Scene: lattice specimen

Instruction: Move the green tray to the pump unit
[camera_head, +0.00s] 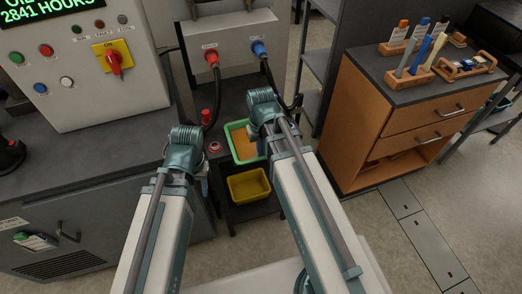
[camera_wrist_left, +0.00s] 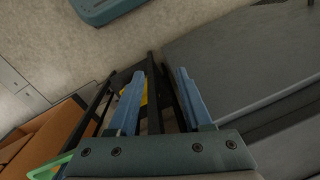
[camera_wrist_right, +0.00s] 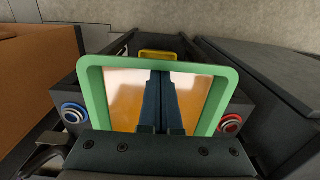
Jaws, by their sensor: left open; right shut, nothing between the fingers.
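The green tray (camera_head: 239,128) sits on a dark stand between my two arms in the head view. In the right wrist view the green tray (camera_wrist_right: 92,95) has an orange-tan inside, and my right gripper (camera_wrist_right: 161,75) is shut and empty over it; I cannot tell whether they touch. My left gripper (camera_wrist_left: 155,72) is open and empty, left of the green tray, with a corner of green rim (camera_wrist_left: 50,168) at the edge of its view.
A yellow tray (camera_head: 249,186) sits nearer and lower than the green one. A control cabinet (camera_head: 105,75) on a grey counter (camera_head: 100,150) stands left. A wooden drawer unit (camera_head: 375,125) stands right. Black hoses hang near my arms. Floor (camera_head: 440,210) is open at right.

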